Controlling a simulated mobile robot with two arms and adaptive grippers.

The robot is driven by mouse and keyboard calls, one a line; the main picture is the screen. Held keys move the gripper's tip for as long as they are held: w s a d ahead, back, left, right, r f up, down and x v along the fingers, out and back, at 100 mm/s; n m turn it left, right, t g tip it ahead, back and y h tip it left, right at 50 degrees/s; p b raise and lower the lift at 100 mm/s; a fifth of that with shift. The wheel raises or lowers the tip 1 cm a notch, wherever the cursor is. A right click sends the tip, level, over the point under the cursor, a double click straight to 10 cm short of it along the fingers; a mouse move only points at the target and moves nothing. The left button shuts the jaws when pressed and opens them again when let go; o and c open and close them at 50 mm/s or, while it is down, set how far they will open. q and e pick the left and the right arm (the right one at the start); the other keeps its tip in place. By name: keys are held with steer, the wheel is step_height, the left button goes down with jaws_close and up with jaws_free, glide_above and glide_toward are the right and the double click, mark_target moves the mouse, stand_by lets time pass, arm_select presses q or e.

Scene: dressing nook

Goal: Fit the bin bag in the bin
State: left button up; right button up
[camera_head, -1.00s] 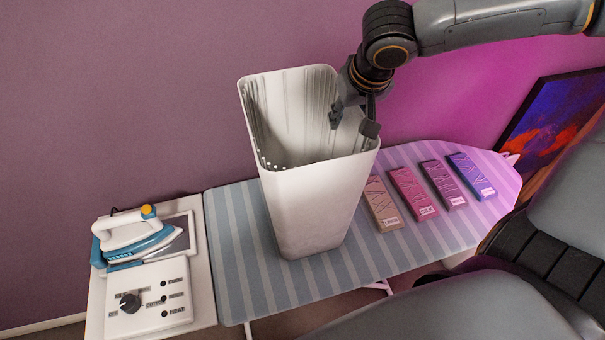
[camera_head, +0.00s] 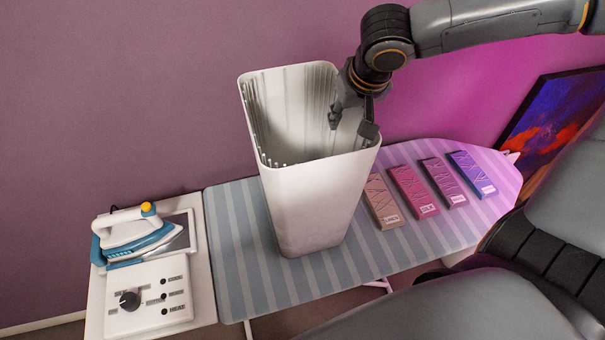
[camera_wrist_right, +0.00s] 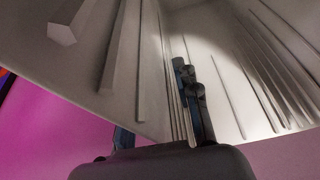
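The tall white bin (camera_head: 310,210) stands upright on the striped ironing board, its mouth facing up. Several thin pale ribs or folds run down its inside walls. I cannot tell whether these are the bin's own or part of a bag, and I see no separate bin bag. My right gripper (camera_head: 352,124) is at the bin's right rim, with its fingers pointing down and spread apart. In the right wrist view, a dark finger shows against the ribbed inside and another, partly hidden, beside the wall's edge. I cannot tell whether it touches the wall. My left gripper is out of view.
The ironing board (camera_head: 237,262) has several labelled slabs (camera_head: 412,192) lying right of the bin. A blue and white iron (camera_head: 135,235) rests on a control panel (camera_head: 192,318) at the left. A colourful picture (camera_head: 545,125) leans at the right.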

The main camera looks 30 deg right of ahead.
jaws_close()
steer(key=shift+r, duration=0.1)
